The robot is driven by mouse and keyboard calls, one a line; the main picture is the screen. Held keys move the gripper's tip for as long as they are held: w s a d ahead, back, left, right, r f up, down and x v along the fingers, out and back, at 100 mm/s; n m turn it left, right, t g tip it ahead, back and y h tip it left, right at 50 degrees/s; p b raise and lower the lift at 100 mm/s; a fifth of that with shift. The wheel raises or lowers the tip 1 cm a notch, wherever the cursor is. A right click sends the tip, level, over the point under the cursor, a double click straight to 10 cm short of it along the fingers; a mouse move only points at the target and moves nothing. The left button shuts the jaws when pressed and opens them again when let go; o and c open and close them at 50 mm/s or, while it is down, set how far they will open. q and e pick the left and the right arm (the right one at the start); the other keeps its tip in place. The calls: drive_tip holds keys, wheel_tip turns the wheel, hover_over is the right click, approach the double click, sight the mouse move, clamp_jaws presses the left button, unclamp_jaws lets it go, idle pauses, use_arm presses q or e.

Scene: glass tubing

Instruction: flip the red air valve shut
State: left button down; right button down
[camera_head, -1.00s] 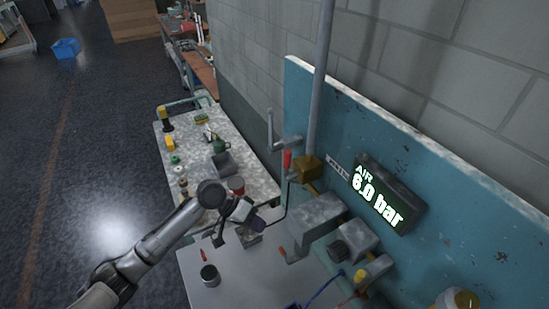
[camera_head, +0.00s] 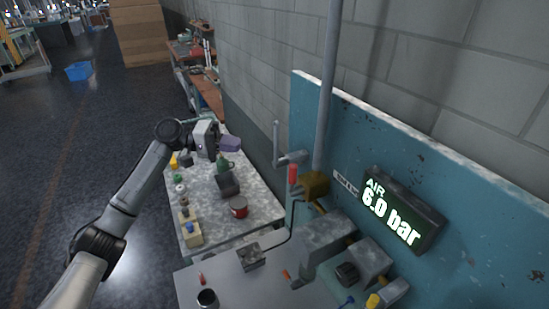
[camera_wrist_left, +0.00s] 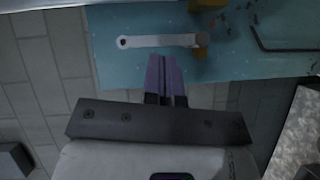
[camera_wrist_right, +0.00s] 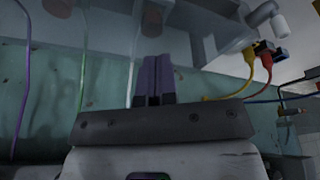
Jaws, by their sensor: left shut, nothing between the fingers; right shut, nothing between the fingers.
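The red part of the air valve (camera_head: 292,173) hangs below a grey hub beside the vertical pipe in the head view. A grey lever arm (camera_head: 276,140) rises upright from this hub, and a brass body (camera_head: 314,186) sits to its right. The left wrist view shows a pale grey lever (camera_wrist_left: 160,41) just beyond the fingertips, with no clear contact. My left gripper (camera_head: 230,144) is shut and empty, left of the lever in the head view. My right gripper (camera_wrist_right: 157,75) is shut and empty in its wrist view, facing a teal panel; it is outside the head view.
A display (camera_head: 395,212) on the blue panel (camera_head: 440,185) reads AIR 6.0 bar. Grey blocks and fittings (camera_head: 330,238) stand below it. A worn bench (camera_head: 205,200) with several small items lies under my left gripper. Coloured hoses (camera_wrist_right: 265,75) cross the right wrist view.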

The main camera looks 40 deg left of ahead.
use_arm(q)
drive_tip(key=p+x, duration=0.1)
drive_tip(key=x, duration=0.3)
drive_tip(key=s+p+x, duration=0.1)
drive_tip(key=p+x, duration=0.1)
drive_tip(key=x, duration=0.1)
drive_tip(key=d+p+x, duration=0.1)
drive_tip(key=x, duration=0.3)
drive_tip(key=shift+d+f+p, duration=0.15)
drive_tip(key=shift+d+p, duration=0.05)
drive_tip(key=shift+p, duration=0.2)
drive_tip(key=shift+s+d+f+p, duration=0.15)
drive_tip(key=shift+d+f+p, duration=0.15)
drive_tip(key=shift+d, duration=0.5)
drive_tip(key=shift+d, duration=0.1)
